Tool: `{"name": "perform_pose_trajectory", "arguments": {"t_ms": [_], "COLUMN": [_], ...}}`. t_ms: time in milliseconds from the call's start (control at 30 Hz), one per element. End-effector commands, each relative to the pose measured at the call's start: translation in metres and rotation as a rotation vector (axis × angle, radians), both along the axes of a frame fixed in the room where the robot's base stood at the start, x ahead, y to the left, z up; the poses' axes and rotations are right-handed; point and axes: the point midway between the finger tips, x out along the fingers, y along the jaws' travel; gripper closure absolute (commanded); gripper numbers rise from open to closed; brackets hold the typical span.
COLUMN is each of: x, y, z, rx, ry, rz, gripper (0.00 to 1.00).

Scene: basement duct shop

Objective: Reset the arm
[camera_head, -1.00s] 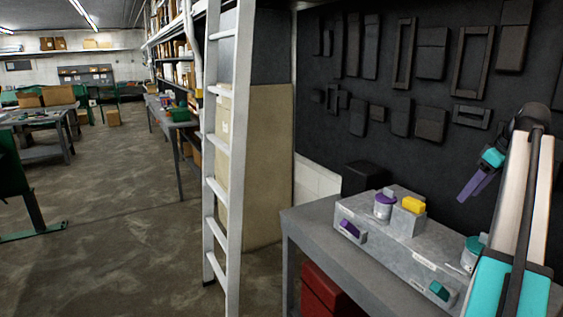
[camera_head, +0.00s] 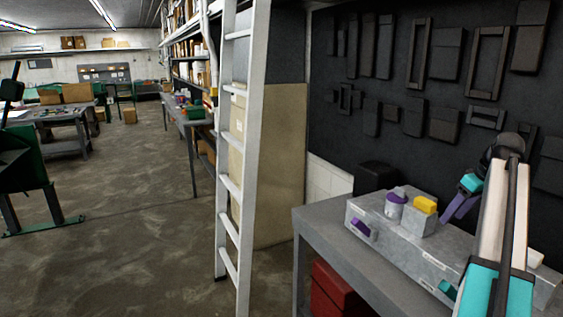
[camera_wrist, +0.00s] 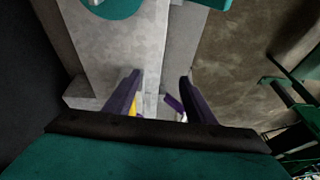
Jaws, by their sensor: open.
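My gripper (camera_head: 455,212) shows at the right in the head view, with purple fingers, above the grey metal box on the bench. The lighter lower part of my arm covers the right end of that box. In the wrist view my gripper (camera_wrist: 158,78) has its two dark purple fingers spread apart. Nothing is held between them. The grey box surface lies below them, with a bit of yellow and a bit of purple partly hidden by the fingers.
A ladder (camera_head: 232,190) stands left of the bench (camera_head: 312,232). A dark tool wall (camera_head: 400,150) is behind. Open floor lies left.

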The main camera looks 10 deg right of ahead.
Motion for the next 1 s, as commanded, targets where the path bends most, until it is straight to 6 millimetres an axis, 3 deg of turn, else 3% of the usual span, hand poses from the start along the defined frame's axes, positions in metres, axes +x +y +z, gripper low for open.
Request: {"name": "perform_pose_trajectory", "arguments": {"t_ms": [300, 533, 767, 1000], "x": [0.051, 0.075, 0.082, 0.070], "y": [0.089, 0.166, 0.246, 0.329], "z": [-0.108, -0.189, -0.264, -0.335], "rx": [0.039, 0.051, 0.046, 0.026], "ry": [0.075, 0.135, 0.196, 0.251], "rz": [-0.045, -0.084, -0.116, -0.142], "gripper": [0.50, 0.50, 0.50, 0.50]}}
